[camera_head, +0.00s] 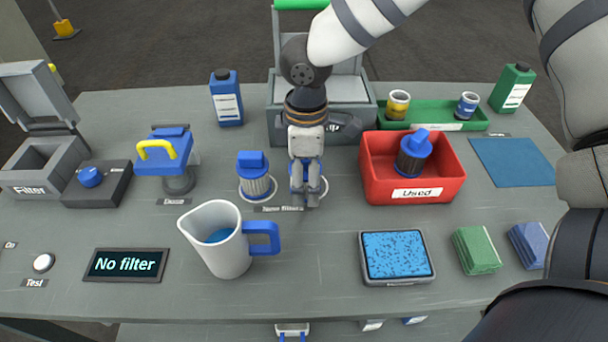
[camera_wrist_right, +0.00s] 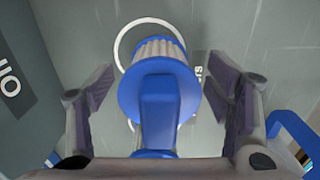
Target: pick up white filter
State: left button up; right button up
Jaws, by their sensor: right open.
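My right gripper (camera_head: 305,198) points down at the "New filters" spot in the middle of the table. In the right wrist view it (camera_wrist_right: 162,95) is open. A white pleated filter (camera_wrist_right: 157,48) with a blue cap and blue handle shows between its spread fingers, with a gap on each side. In the head view this filter is mostly hidden behind the gripper. A second white filter (camera_head: 254,184) with a blue top stands in a white ring just left of the gripper. My left gripper is not in view.
A white jug (camera_head: 222,250) with a blue handle stands in front of the filters. The red "Used" bin (camera_head: 445,180), holding a dark filter (camera_head: 413,155), stands to the right. A grey box (camera_head: 268,104) stands behind. A display (camera_head: 125,265) reads "No filter".

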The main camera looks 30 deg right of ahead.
aim_at(305, 162)
jog(key=shift+r, duration=0.15)
jog(key=c, duration=1.3)
notch_tip(305, 162, up, 3)
jog(key=shift+w+r, duration=0.1)
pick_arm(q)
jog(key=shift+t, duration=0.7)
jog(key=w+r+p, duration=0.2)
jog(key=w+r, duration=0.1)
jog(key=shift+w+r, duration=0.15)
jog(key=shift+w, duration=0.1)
pick_arm(e)
jog(key=s+a+r, duration=0.2)
jog(key=s+r, duration=0.1)
jog(key=s, duration=0.1)
jog(key=s+a+r, duration=0.3)
jog(key=s, duration=0.1)
jog(key=s+a+r, duration=0.2)
jog(key=s+r, duration=0.1)
jog(key=s, duration=0.1)
jog(key=shift+a+r, duration=0.25)
jog(key=shift+r, duration=0.15)
